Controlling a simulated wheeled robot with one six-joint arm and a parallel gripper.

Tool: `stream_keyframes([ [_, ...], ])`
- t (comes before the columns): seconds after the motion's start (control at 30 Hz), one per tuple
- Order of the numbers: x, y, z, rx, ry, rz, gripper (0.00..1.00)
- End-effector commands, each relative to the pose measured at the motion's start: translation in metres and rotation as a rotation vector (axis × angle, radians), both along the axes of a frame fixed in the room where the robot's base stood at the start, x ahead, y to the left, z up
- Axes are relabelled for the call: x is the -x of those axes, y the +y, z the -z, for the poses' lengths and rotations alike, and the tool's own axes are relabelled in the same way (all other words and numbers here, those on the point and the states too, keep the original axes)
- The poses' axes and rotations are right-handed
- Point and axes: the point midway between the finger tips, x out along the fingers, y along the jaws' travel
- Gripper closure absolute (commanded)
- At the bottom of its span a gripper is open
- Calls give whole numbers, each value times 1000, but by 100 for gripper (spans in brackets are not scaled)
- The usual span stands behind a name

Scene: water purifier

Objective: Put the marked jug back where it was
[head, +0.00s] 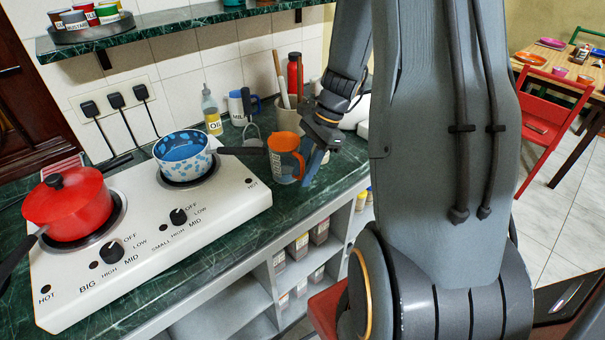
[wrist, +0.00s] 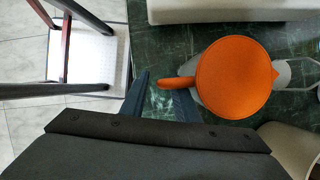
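A clear jug with an orange lid and handle (head: 287,143) stands upright on the green counter, just right of the stove. It has a small dark marking on its side, too small to read. From above, its round orange lid (wrist: 236,78) shows in the wrist view, with the handle pointing left. My gripper (head: 314,166) is at the handle side of the jug. In the wrist view its two blue-grey fingers (wrist: 160,95) are apart, with the handle's end near the gap between their tips. Whether they touch the handle cannot be told.
The white stove (head: 150,235) carries a red pot (head: 68,208) and a blue patterned pan (head: 184,155), whose handle extends toward the jug. A wire-like object (head: 252,133) stands close behind the jug.

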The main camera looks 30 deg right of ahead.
Motion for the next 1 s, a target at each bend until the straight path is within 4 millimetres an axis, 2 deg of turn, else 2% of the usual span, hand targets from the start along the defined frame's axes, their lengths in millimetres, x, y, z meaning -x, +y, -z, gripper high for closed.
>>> stream_keyframes([
  [0.4, 0, -33, -74, 2, -5, 2, 72],
  [0.67, 1, -42, -99, 2, -2, -3, 72],
  [0.77, 6, -32, -99, 25, -14, -71, 72],
  [0.83, 13, -15, -95, 62, -37, -183, 72],
  [1.0, 41, 38, -81, 191, -135, -626, 72],
])
